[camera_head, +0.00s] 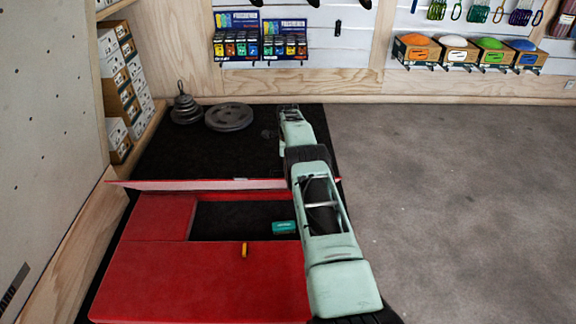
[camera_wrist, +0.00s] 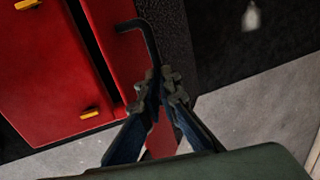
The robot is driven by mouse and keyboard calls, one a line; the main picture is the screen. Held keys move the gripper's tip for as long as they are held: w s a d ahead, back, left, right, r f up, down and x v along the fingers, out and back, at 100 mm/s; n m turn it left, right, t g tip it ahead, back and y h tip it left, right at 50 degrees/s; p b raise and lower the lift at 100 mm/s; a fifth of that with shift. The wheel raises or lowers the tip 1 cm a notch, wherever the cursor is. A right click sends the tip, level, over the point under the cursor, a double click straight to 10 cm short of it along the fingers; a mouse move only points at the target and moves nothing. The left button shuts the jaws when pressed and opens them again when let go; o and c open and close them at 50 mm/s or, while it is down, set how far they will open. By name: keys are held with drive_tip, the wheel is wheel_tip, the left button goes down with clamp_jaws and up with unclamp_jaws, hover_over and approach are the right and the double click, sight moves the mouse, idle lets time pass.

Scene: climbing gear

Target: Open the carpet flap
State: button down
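The red carpet pad (camera_head: 200,275) lies on the floor with a dark recess in it. A red flap (camera_head: 200,184) stands behind the recess, seen nearly edge-on in the head view. In the wrist view my gripper (camera_wrist: 164,85) has its fingertips close together in front of a red panel (camera_wrist: 112,28) and its dark edge. A bent black strip (camera_wrist: 147,30) runs down to the fingertips. I cannot tell whether they grip it. In the head view my arm hides the flap's right part, and the fingers cannot be made out.
A teal item (camera_head: 284,227) lies in the recess. Boxes line the left. The grey floor at the right is clear.

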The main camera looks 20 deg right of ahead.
drive_tip(key=shift+s+a+f, duration=0.1)
drive_tip(key=shift+s+f, duration=0.1)
drive_tip(key=shift+f, duration=0.4)
drive_tip(key=shift+s+a+f, duration=0.1)
drive_tip(key=shift+s+f, duration=0.05)
drive_tip(key=shift+f, duration=0.45)
drive_tip(key=c, duration=2.3)
unclamp_jaws()
drive_tip(key=shift+f, duration=0.1)
drive_tip(key=shift+o, duration=1.3)
drive_tip(key=shift+w+f, duration=0.1)
drive_tip(key=shift+f, duration=0.25)
drive_tip(key=shift+w+r, duration=0.1)
drive_tip(key=shift+r, duration=0.25)
drive_tip(key=shift+v, duration=0.85)
drive_tip(key=d+v, duration=0.1)
drive_tip(key=v, duration=0.9)
drive_tip(key=shift+a, duration=0.35)
drive_tip(key=shift+w+r, duration=0.1)
